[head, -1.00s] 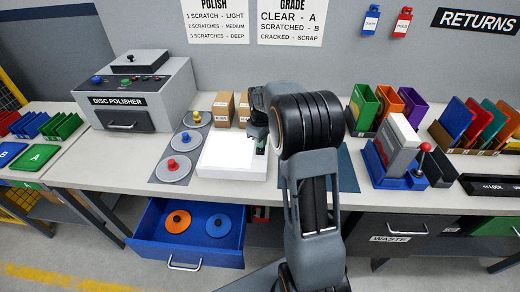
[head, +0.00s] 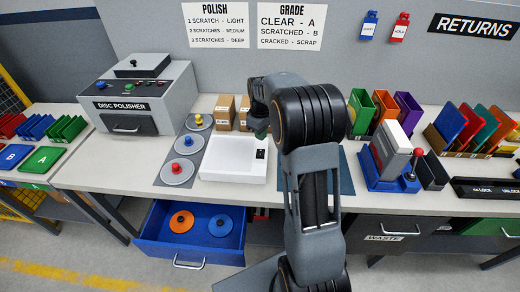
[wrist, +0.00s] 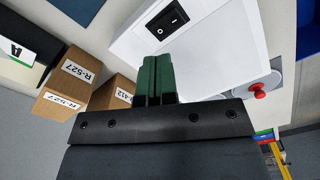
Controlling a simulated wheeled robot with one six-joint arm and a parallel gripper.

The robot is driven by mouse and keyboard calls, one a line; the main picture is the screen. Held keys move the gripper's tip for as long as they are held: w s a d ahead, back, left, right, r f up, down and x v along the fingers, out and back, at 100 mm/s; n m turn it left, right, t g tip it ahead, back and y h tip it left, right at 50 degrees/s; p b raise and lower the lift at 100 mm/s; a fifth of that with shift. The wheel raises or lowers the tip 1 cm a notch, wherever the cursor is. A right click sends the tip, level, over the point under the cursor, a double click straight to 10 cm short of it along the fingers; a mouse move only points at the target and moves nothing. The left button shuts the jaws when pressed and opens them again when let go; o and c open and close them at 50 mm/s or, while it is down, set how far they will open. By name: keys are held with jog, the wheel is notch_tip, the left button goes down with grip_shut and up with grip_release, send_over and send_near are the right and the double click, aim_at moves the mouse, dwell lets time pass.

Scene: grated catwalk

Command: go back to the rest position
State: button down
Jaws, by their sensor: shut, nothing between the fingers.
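My gripper (wrist: 157,80) shows in the wrist view with its two green fingers together and nothing between them. In the head view my gripper (head: 258,128) is partly hidden behind my arm, near the back of the white box (head: 232,172) on the bench. That white box also shows in the wrist view (wrist: 215,45), with a black rocker switch (wrist: 167,18) on its top; its top panel is unlit. The fingers appear above the bench beside this box; I cannot tell the exact gap.
Cardboard boxes (wrist: 70,82) stand behind the white box. A disc polisher (head: 140,100) is at left, discs with coloured knobs (head: 183,145) beside it. A blue-and-grey press (head: 392,160) with a red-knobbed lever is at right. A blue drawer (head: 190,238) hangs open below, holding two discs.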

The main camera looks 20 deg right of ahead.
jog(key=shift+r, duration=0.4)
jog(key=shift+f+m, duration=0.1)
jog(key=shift+m, duration=0.5)
jog(key=shift+s+a+f+m, duration=0.15)
jog(key=shift+s+f+m, duration=0.4)
jog(key=shift+f, duration=0.25)
jog(key=s, duration=0.1)
jog(key=s+a+m, duration=0.1)
jog(key=s, duration=0.1)
jog(key=s+a+r+m, duration=0.1)
jog(key=s, duration=0.1)
jog(key=shift+m, duration=0.25)
jog(key=s+a+r+t, duration=0.1)
jog(key=s+a+r, duration=0.1)
jog(key=s, duration=0.3)
jog(key=s+a+r+m+t, duration=0.1)
jog(key=s+a+r, duration=0.2)
jog(key=s, duration=0.2)
jog(key=s+a+r+t, duration=0.2)
jog(key=s+a+r, duration=0.1)
jog(key=s, duration=0.3)
jog(key=shift+a, duration=0.25)
